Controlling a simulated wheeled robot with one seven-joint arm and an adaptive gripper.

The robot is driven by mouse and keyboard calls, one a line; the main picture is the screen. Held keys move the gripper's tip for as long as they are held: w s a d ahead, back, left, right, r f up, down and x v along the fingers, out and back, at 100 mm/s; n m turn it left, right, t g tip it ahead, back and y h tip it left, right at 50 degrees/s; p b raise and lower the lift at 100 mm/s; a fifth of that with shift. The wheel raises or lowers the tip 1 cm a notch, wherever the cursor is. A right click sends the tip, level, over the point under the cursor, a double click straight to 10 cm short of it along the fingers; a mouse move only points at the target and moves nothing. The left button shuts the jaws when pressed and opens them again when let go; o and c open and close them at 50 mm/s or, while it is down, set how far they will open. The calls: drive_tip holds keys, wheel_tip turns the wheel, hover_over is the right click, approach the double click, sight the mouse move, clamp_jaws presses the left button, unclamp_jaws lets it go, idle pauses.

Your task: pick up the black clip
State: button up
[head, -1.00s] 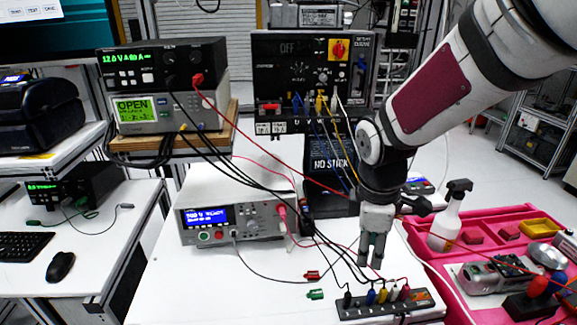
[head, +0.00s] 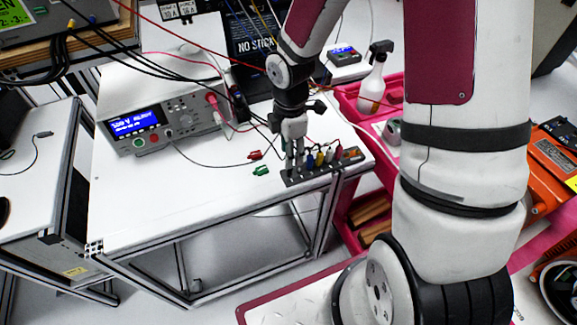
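My gripper (head: 294,164) points down at the left end of a dark terminal strip (head: 346,165) on the white table. A row of clips stands on the strip: a blue one (head: 310,161), a yellow one (head: 319,159), a white one and a red one (head: 338,149). The black clip stood at the strip's left end in the earlier view. Now my fingers cover that spot, and I cannot make the clip out clearly. The two fingers look slightly apart, but whether they touch or hold the clip cannot be told.
Loose red (head: 255,155) and green (head: 261,171) clips lie left of the strip. A tester with a blue screen (head: 160,122) stands behind to the left, with cables running toward the strip. A pink cart with a spray bottle (head: 373,80) is at right. The table's front left is clear.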

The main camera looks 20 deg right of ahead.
drive_tip(key=shift+s+f, duration=0.1)
drive_tip(key=shift+f, duration=2.65)
clamp_jaws()
